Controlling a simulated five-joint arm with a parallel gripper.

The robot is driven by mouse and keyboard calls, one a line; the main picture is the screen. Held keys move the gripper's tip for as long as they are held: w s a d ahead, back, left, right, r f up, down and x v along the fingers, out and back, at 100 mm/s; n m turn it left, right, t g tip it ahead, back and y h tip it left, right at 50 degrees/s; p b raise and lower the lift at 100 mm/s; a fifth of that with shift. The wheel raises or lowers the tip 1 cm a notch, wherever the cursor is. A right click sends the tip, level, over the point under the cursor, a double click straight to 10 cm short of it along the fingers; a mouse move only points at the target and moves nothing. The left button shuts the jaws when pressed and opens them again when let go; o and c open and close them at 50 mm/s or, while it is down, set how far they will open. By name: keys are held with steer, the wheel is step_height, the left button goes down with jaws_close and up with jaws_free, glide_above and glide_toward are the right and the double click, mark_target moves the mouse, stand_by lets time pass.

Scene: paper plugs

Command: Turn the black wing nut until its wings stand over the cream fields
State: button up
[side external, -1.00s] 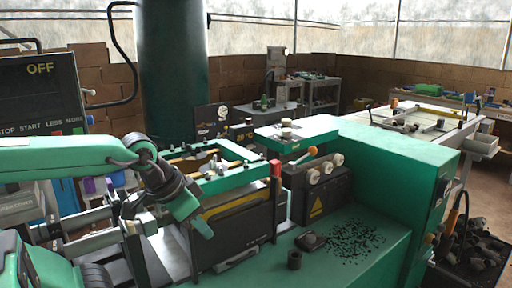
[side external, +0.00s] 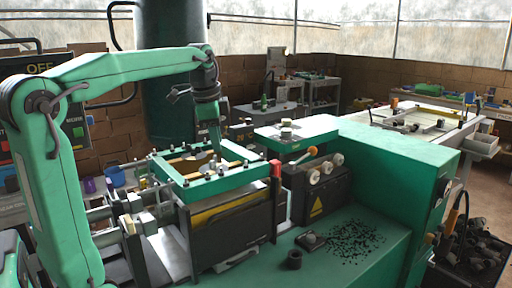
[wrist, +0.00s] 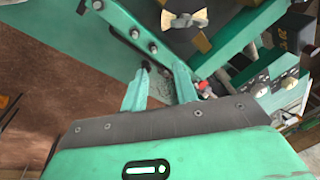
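My gripper (side external: 217,145) hangs over the green frame (side external: 172,192) in the side view, fingers pointing down. In the wrist view its two green fingers (wrist: 160,70) stand apart with nothing clearly between them. A pale cream bow-tie shape (wrist: 187,18) shows on a dark and gold plate beyond the fingertips, at the top of the wrist view. Several dark bolts (wrist: 135,33) sit along the frame's edge. I cannot make out the black wing nut with certainty in either view. Contact between the gripper and the frame cannot be told.
A red-topped post (side external: 275,170) stands at the frame's right corner. A black box with pale knobs (side external: 314,176) is to its right. The air above the frame is otherwise clear.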

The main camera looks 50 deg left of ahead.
steer(key=w+a+m+g, duration=0.1)
steer(key=w+a+m, duration=0.2)
steer(key=a, duration=0.8)
steer(key=m+g, duration=0.1)
steer(key=m, duration=0.2)
glide_above(194, 150)
steer(key=shift+w+d+f+h, duration=0.15)
steer(key=shift+w+h, duration=0.05)
steer(key=shift+h, duration=0.2)
steer(key=shift+s+a+f, duration=0.1)
steer(key=shift+a, duration=0.4)
steer(key=shift+f, duration=0.1)
steer(key=shift+f, duration=3.8)
jaws_close()
